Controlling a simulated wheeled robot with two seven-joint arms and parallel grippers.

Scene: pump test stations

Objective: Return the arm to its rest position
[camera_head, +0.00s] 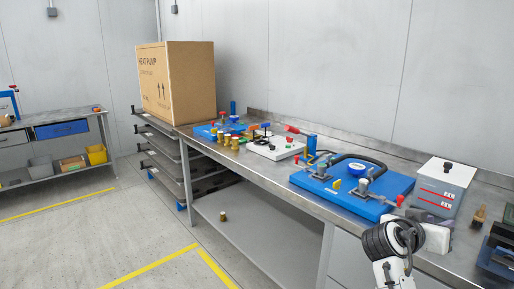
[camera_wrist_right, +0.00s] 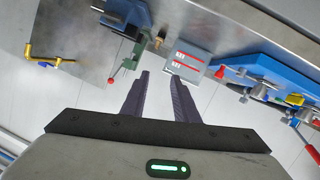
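My right arm (camera_head: 395,262), white with black rings, comes in at the lower right of the head view, in front of the bench's front edge. In the right wrist view my right gripper (camera_wrist_right: 160,76) has its two dark fingers apart, with nothing between them. The pale floor or cabinet front shows between the fingers. The bench with its equipment appears beyond the fingertips, and they touch nothing that I can see. My left arm and gripper are in neither view.
The metal bench (camera_head: 272,170) runs along the wall. The floor (camera_head: 90,240) at left is clear.

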